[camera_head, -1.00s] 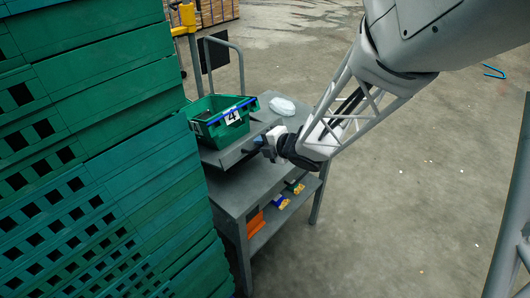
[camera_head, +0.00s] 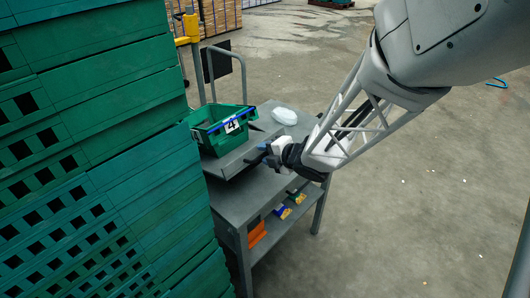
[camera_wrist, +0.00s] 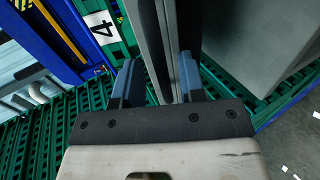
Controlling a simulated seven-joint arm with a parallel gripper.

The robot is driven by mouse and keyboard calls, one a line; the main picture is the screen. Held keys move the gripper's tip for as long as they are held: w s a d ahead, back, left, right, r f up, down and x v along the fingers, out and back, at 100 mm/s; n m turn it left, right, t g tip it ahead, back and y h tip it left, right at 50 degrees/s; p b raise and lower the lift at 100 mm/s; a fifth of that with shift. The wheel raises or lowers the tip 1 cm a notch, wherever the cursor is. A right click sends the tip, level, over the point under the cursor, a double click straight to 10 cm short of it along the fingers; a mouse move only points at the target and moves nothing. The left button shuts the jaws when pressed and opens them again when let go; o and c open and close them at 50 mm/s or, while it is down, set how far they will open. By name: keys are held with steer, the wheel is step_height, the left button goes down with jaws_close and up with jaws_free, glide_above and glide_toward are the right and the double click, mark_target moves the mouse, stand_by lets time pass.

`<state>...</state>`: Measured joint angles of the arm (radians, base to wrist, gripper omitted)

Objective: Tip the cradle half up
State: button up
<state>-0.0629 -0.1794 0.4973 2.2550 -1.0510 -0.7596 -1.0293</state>
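The cradle half (camera_head: 232,165) is a grey tray-like plate with a raised lip, on top of the grey cart. It looks slightly tilted. A green crate (camera_head: 217,135) with a blue rim and a white "4" label sits in it. My gripper (camera_head: 258,154) is at the cradle's near right edge. The crate's label (camera_wrist: 98,24) shows at upper left.
A clear plastic package (camera_head: 285,116) lies on the cart top (camera_head: 245,195) behind my gripper. Orange, blue and yellow items rest on the lower shelf (camera_head: 268,232). A tall stack of green crates (camera_head: 110,180) stands close on the left. The floor at right is mostly open.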

steer(key=v, duration=0.6)
steer(key=shift+s+d+r, duration=0.2)
steer(key=shift+s+d, duration=0.05)
steer(key=shift+d, duration=0.05)
steer(key=s+d+r+m+h, duration=0.6)
steer(key=d+r+m+h, duration=0.5)
steer(key=m, duration=0.5)
steer(key=s+r+m+g+y, duration=0.1)
steer(key=s+m+g, duration=0.5)
steer(key=s+m, duration=0.5)
steer(key=s, duration=0.7)
steer(key=shift+a+g+y, duration=0.3)
steer(key=shift+a+y, duration=0.05)
steer(key=shift+y, duration=0.05)
steer(key=shift+s+r, duration=0.1)
steer(key=shift+r, duration=0.05)
stand_by(0.6)
